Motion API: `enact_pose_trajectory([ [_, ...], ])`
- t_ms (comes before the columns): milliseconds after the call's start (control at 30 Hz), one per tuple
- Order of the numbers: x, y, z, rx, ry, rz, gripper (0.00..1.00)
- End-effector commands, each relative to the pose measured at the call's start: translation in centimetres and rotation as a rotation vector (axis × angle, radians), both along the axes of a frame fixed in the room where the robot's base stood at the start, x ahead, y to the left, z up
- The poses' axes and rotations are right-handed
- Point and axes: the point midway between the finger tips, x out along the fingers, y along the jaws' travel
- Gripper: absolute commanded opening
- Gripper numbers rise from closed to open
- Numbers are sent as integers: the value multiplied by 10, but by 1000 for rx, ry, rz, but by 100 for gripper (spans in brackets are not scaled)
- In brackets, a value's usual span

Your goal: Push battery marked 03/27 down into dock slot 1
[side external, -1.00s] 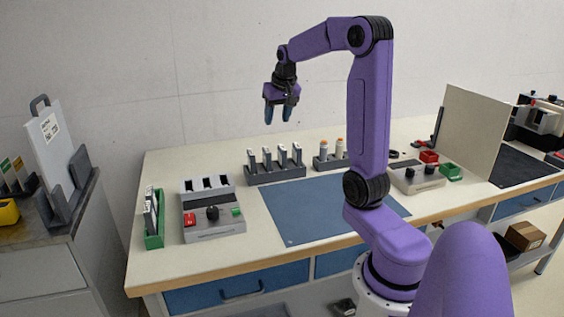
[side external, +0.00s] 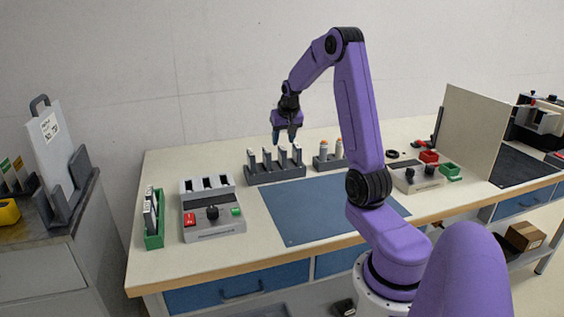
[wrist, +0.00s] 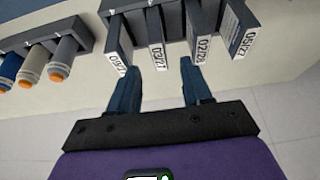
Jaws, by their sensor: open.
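Several slim batteries stand upright in a dark rack (side external: 275,176), which also shows in the wrist view. In the wrist view each has a white date label; the second from the left (wrist: 157,56) seems to read 03/27 or 02/27, too small to be sure. My gripper (side external: 284,139) is open and empty, pointing down just above the back of the rack. In the wrist view its fingertips (wrist: 160,82) are apart, near the second battery's label. The grey dock (side external: 212,228) stands left of the blue mat, with several dark, empty-looking slots on top. I cannot read slot numbers.
A green holder (side external: 154,241) with batteries stands left of the dock. Orange-tipped cylinders in a second rack (wrist: 40,46) stand beside the battery rack. The blue mat (side external: 318,212) is clear. A beige panel (side external: 470,135) stands at the right.

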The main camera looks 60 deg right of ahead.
Motion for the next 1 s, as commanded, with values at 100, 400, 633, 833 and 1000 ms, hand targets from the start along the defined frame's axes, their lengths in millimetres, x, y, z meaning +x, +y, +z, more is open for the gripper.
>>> enact_pose_trajectory([
  [100,2,-1,-6,0,1,1,49],
  [400,8,-9,-40,2,2,0,49],
  [633,13,-14,-55,0,0,0,49],
  [833,13,-14,-55,-1,-1,0,49],
  [1000,13,-14,-55,-1,-1,0,0],
])
